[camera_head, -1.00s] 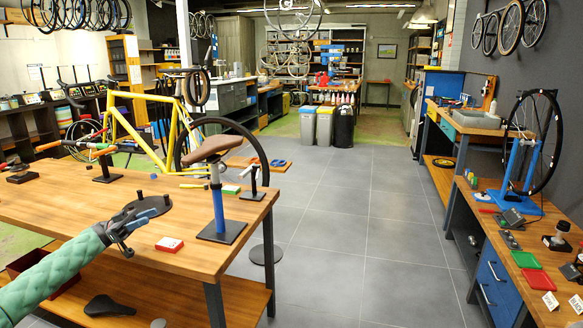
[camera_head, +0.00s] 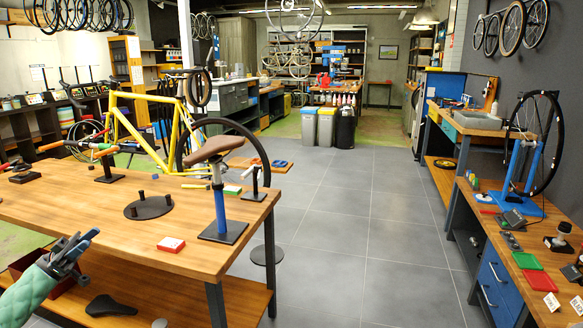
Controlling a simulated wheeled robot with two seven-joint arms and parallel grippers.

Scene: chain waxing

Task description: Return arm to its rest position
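My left gripper (camera_head: 78,246) is at the lower left, at the end of my green padded arm. It is in front of the near edge of the wooden workbench (camera_head: 120,215) and points up and to the right. Its dark, blue-grey fingers overlap in this view, so their gap cannot be judged. I see nothing held between them. My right arm and gripper are not in view.
A round black base (camera_head: 148,208), a red-and-white box (camera_head: 171,244) and a saddle on a blue post (camera_head: 218,205) stand on the bench. A dark red bin (camera_head: 62,286) is behind my gripper. Open grey floor (camera_head: 340,225) lies to the right.

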